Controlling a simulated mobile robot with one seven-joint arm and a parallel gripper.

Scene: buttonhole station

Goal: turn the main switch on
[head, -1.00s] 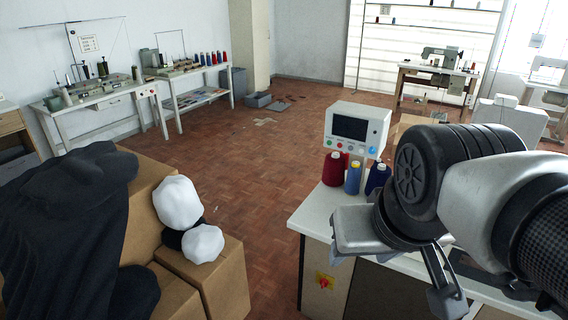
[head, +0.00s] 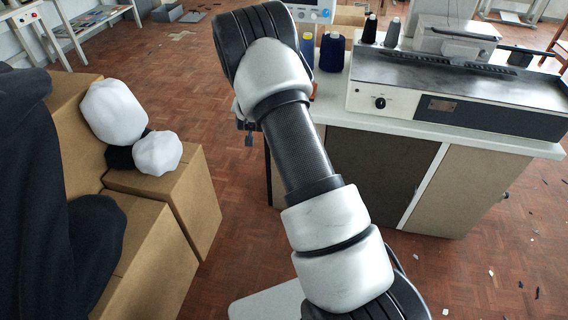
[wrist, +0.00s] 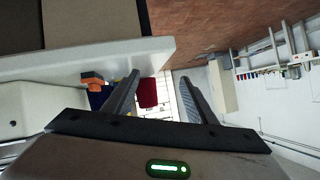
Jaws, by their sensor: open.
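The main switch, a red and yellow rotary switch seen earlier on the pale panel below the worktop, is not visible now. In the head view my arm crosses in front of that part of the cabinet (head: 455,190). My gripper (wrist: 160,80) shows in the wrist view with its two fingers spread apart and nothing between them. In the head view only a small dark part of it shows at the left of the arm. In the wrist view the scene is upside down, with the pale worktop edge (wrist: 60,62) and cabinet panel (wrist: 92,20) left of the fingers.
A sewing machine with a black knob (head: 380,102) stands on the worktop, with a navy thread cone (head: 332,52) beside it. A red cone (wrist: 148,93) shows beyond the fingers. Cardboard boxes (head: 165,205) with white bundles (head: 114,112) stand left. Floor is open between boxes and cabinet.

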